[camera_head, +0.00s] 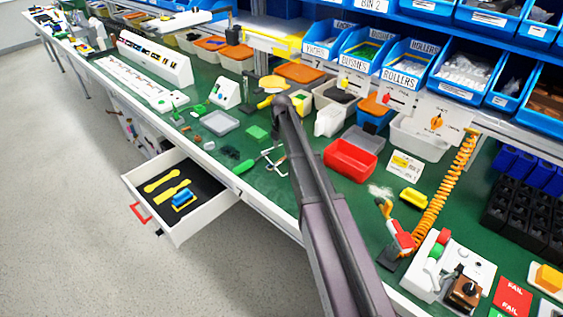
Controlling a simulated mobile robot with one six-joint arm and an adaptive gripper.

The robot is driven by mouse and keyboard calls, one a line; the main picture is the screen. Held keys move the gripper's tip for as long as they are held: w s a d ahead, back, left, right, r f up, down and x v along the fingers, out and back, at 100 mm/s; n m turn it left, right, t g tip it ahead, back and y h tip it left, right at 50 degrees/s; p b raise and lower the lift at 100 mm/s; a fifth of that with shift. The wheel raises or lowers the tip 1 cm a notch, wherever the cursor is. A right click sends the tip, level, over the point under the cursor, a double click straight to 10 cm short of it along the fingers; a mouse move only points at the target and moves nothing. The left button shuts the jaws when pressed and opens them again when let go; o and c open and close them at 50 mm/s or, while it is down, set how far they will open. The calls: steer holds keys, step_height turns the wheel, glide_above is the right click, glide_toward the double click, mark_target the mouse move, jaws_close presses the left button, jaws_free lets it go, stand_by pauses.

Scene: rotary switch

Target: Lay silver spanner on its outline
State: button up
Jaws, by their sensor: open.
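The open white drawer (206,218) at the left of the table has a black lining (198,187). Two long yellow shapes lie on it: one spanner-like outline (162,180) and a second long outline (173,192) nearer the front. A blue object (183,199) sits on a yellow patch beside them. I cannot pick out the silver spanner. My dark arm crosses the middle of the view and hides part of the table; my gripper does not show.
The green table (225,148) carries a red bin (350,160), a grey tray (220,123) and other bins. Blue labelled bins (405,68) line the back. An orange coiled hose (440,190) and a switch box (450,265) stand at right. The floor (75,200) at left is clear.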

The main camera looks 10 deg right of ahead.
mark_target(282, 159)
steer(key=shift+f, duration=0.15)
steer(key=shift+f+b, duration=2.5)
steer(key=shift+b, duration=0.15)
steer(key=shift+d, duration=0.1)
jaws_close()
